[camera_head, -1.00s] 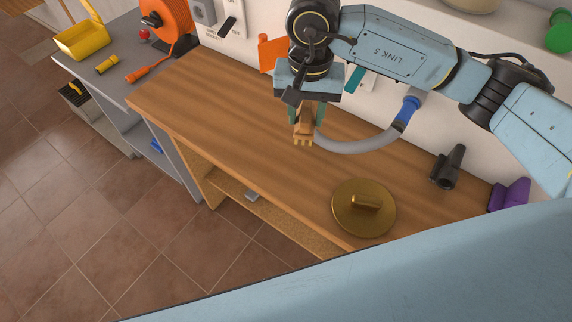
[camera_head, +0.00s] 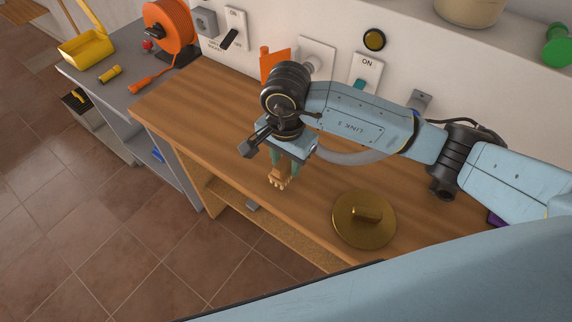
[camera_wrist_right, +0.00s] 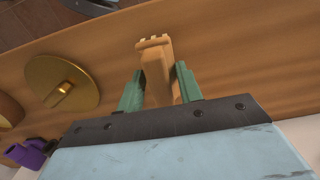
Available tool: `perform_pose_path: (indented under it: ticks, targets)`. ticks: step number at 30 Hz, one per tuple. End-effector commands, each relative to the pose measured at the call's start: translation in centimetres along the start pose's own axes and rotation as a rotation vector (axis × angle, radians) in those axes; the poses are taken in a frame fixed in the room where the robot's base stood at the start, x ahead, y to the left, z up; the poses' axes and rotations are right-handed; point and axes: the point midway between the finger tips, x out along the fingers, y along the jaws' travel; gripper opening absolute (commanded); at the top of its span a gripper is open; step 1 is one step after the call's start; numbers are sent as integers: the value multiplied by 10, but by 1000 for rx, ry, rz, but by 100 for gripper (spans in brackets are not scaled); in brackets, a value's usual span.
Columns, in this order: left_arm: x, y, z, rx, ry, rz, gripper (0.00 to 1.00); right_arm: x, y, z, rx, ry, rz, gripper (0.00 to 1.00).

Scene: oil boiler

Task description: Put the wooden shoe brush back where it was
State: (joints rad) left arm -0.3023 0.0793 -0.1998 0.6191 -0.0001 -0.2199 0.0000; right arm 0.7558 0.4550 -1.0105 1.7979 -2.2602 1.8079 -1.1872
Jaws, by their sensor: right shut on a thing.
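The wooden shoe brush (camera_head: 281,178) is in my right gripper (camera_head: 287,164), whose green fingers are shut on it. The brush points down with its bristle tufts at the lower end, over the wooden bench (camera_head: 222,122). In the right wrist view the brush (camera_wrist_right: 156,68) stands between the two fingers of the gripper (camera_wrist_right: 160,85), its tufted end away from the palm. I cannot tell whether its lower end touches the bench. My left gripper is not in view.
A round brass lid (camera_head: 364,220) lies on the bench to the right of the brush. A grey hose (camera_head: 350,157) lies behind my right arm. An orange cable reel (camera_head: 168,28) and a yellow box (camera_head: 86,46) are on the grey bench. The wooden bench's left part is clear.

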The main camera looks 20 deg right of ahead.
Motion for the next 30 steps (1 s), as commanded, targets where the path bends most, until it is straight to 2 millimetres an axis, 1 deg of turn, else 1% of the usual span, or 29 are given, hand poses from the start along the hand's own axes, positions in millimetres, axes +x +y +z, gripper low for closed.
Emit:
perform_pose_path:
  ticks: [1,4,11,16,17,21,30]
  targets:
    - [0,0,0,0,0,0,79,9,1,1,2,-3,4,18]
    - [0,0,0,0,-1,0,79,21,1,0,1,-2,3,18]
    - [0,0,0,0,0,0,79,22,0,0,-1,0,1,18]
    - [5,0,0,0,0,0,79,27,0,0,-1,1,0,18]
    - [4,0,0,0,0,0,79,26,0,0,-1,0,0,40]
    - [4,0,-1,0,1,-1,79,25,0,0,-1,0,1,58]
    - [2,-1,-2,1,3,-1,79,24,0,0,-1,0,1,58]
